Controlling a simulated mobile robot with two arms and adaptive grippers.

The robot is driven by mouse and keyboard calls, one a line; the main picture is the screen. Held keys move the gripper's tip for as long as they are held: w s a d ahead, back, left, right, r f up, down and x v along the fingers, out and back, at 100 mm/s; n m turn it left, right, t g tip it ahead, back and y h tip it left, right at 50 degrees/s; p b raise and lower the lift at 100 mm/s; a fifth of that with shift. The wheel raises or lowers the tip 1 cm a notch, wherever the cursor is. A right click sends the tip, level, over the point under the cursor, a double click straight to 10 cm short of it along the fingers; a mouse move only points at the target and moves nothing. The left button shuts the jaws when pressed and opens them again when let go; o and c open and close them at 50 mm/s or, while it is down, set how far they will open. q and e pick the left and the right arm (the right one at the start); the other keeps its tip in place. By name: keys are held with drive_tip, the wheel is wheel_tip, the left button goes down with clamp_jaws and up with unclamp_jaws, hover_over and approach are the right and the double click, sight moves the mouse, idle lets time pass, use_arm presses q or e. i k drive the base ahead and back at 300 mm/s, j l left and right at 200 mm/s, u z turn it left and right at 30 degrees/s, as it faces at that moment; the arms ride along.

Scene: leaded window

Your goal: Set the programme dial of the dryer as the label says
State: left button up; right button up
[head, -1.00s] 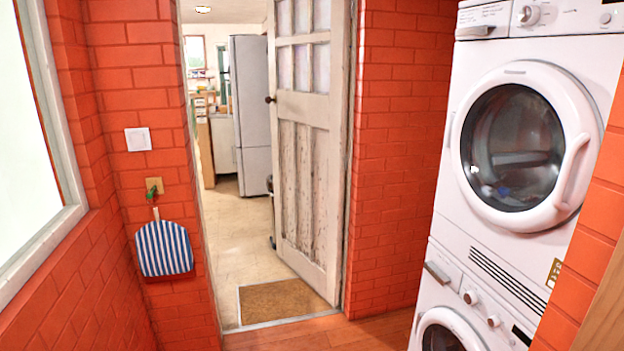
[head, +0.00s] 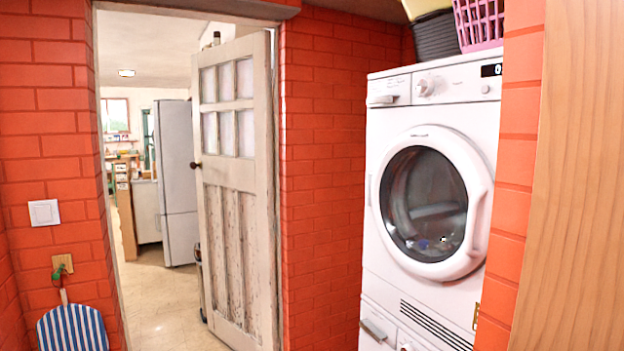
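The white dryer (head: 378,250) stands on top of another white machine at the right, against the brick wall. Its round glass door (head: 424,203) is closed, with some small items behind the glass. The programme dial (head: 424,87) is a white knob on the upper panel, right of the drawer front. Its pointer is too small to read. A dark display (head: 491,70) sits at the panel's right end, partly cut by the brick edge. I cannot make out the label with the setting. Neither of my grippers is in view.
A pink basket (head: 479,24) and a dark bin (head: 436,36) stand on top of the dryer. A brick edge and a wooden panel (head: 572,190) block the near right. A worn white door (head: 238,200) stands open to a room with a fridge (head: 178,180).

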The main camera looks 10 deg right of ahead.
sight(425, 86)
drive_tip(key=i+j+z, duration=0.6)
drive_tip(key=i+j, duration=0.35)
